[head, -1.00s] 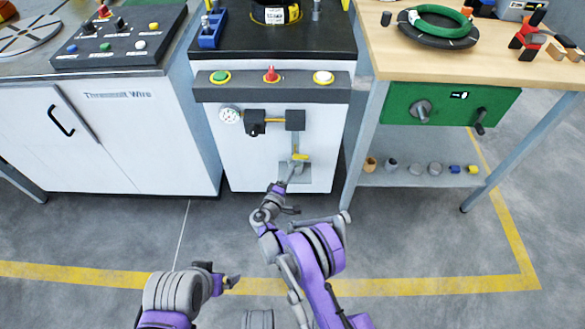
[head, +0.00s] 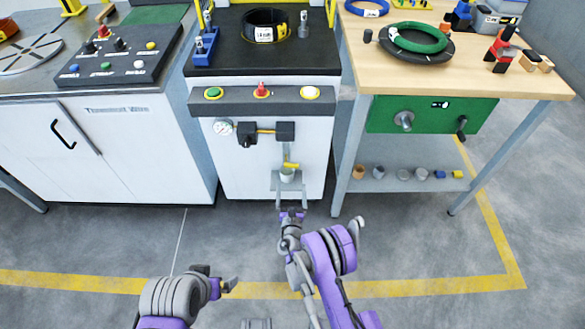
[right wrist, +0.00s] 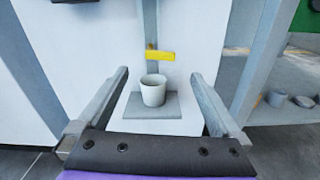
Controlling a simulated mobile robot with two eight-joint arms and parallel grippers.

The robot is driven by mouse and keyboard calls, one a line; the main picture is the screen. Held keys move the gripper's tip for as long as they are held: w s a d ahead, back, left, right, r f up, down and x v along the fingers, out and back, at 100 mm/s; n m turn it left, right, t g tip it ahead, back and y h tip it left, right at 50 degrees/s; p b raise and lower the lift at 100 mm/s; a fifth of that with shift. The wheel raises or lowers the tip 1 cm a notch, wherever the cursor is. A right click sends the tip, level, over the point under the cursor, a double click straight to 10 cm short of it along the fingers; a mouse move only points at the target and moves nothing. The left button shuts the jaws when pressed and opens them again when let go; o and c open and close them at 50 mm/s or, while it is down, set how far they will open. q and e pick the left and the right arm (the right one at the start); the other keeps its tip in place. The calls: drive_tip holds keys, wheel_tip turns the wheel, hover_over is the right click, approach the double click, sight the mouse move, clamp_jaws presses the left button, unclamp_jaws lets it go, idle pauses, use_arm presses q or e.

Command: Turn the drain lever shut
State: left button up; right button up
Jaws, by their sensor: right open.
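The drain lever (head: 291,164) is a small yellow handle on the grey vertical pipe low on the front of the middle machine. In the right wrist view the yellow lever (right wrist: 160,56) lies sideways across the pipe. Below it a pale cup (right wrist: 153,90) stands upright on a small grey shelf (right wrist: 168,112). My right gripper (head: 290,188) is open and empty in front of the cup and lever, its fingers apart on either side of the cup in the picture and touching neither. My left gripper (head: 229,285) hangs low over the floor, its jaws unclear.
A gauge (head: 223,127) and dark valve body (head: 247,135) sit above the lever. A panel of buttons (head: 262,94) juts out above them. A wooden workbench (head: 455,78) stands on the right, a white cabinet (head: 135,150) on the left. The floor in front is clear.

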sight(291, 166)
drive_tip(key=w+b, duration=0.1)
drive_tip(key=w, duration=0.9)
drive_tip(key=shift+w, duration=0.15)
drive_tip(key=c, duration=1.3)
drive_tip(key=shift+b, duration=0.3)
drive_tip(key=shift+n+b, duration=0.3)
drive_tip(key=shift+n, duration=0.4)
drive_tip(key=shift+r, duration=0.1)
drive_tip(key=o, duration=1.3)
